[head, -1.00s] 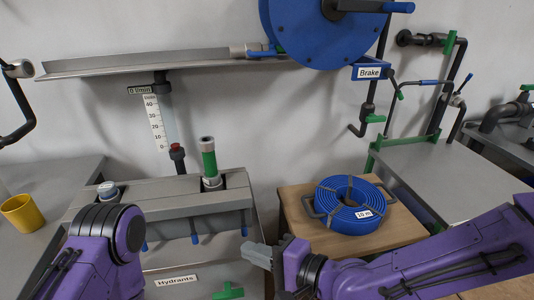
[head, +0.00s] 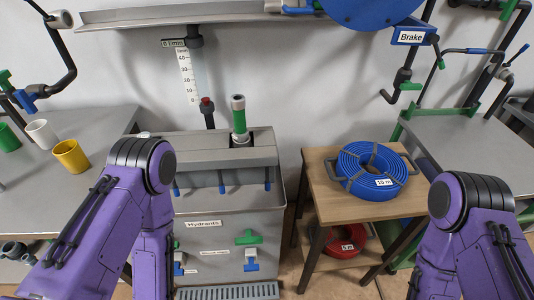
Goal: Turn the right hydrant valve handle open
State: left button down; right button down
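The right hydrant valve handle (head: 249,238) is a green T-shaped piece on the front of the grey manifold cabinet (head: 222,262), low in the middle of the head view. Its bar lies about level. A blue and white outlet (head: 251,260) sits below it. The left hydrant (head: 180,262) shows only in part beside my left arm; its green handle is hidden. My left arm covers the cabinet's left side, and its gripper is not in view. My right arm stands at the lower right, and its gripper is out of view too. Nothing of mine touches the right handle.
A wooden stand (head: 318,188) to the right holds a blue hose coil (head: 350,180), with a red coil (head: 345,243) on its lower shelf. A floor grate (head: 228,292) lies before the cabinet. Cups, including a yellow one (head: 70,156), stand on the left table.

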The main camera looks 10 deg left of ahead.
aim_at(249, 239)
jog(key=u, duration=1.65)
jog(key=k, duration=1.05)
jog(key=z, duration=1.15)
jog(key=i, duration=0.5)
